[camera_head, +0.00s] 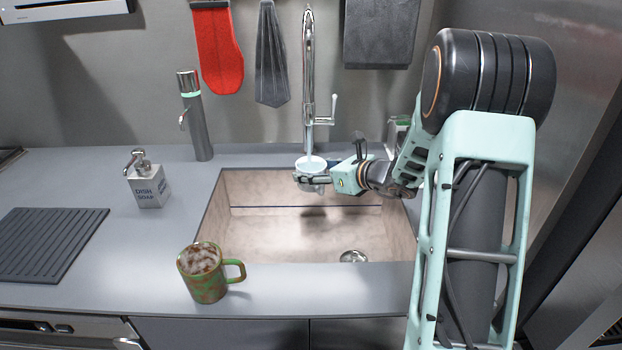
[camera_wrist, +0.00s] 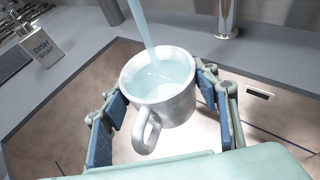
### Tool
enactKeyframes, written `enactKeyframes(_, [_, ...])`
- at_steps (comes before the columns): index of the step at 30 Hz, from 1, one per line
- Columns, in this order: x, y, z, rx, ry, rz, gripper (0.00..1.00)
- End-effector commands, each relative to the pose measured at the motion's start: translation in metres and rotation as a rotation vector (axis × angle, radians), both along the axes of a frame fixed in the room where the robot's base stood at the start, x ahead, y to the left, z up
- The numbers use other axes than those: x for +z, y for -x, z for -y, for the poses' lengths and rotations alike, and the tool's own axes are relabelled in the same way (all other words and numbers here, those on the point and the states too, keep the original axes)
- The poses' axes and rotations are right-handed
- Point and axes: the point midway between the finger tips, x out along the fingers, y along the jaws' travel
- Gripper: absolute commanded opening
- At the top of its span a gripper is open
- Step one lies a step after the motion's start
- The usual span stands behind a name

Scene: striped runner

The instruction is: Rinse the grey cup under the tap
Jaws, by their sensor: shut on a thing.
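The grey cup (camera_wrist: 160,100) is held upright between the two fingers of my gripper (camera_wrist: 170,115). Its handle points toward my palm in the wrist view. A pale stream of water falls from the tap (camera_head: 308,85) into the cup, and water shows inside it. In the head view the cup (camera_head: 311,165) is under the spout, above the back part of the sink (camera_head: 240,225). My gripper (camera_head: 312,179) is shut on it, and its fingers hide part of the cup's side.
A green and brown mug (camera_head: 203,280) with a frothy top stands at the sink's front left edge. A red mitt (camera_head: 215,50) hangs on the wall.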

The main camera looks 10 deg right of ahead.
Motion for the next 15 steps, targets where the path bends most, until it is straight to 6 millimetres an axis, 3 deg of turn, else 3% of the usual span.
enactKeyframes(15, [0.0011, 0.0077, 0.0034, 0.0, -0.001, 0.003, 0.18])
